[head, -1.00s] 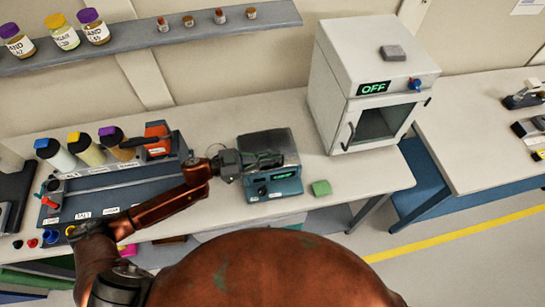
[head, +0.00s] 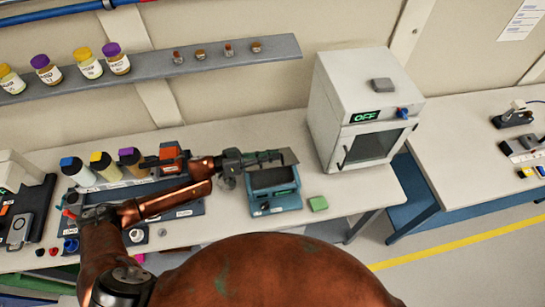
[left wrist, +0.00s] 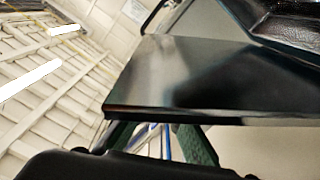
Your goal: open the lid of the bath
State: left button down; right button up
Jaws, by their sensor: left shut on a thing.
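The bath (head: 276,202) is a small teal box with a display on its front, standing on the bench in the middle of the head view. Its grey lid (head: 290,156) is tilted up at the back, and the dark inside of the bath shows below it. My left gripper (head: 268,157) is shut on the lid, above the bath, and hides part of it. In the left wrist view the lid (left wrist: 180,75) is a dark, shiny plate close in front of the fingers.
A white oven (head: 364,95) marked OFF stands right of the bath. A wall shelf (head: 155,68) runs behind.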

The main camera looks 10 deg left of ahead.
pick_arm(q)
jog(key=shift+r, duration=0.1)
jog(key=c, duration=2.1)
grip_release()
notch_tip(320, 180, up, 10)
jog(key=shift+f, duration=0.1)
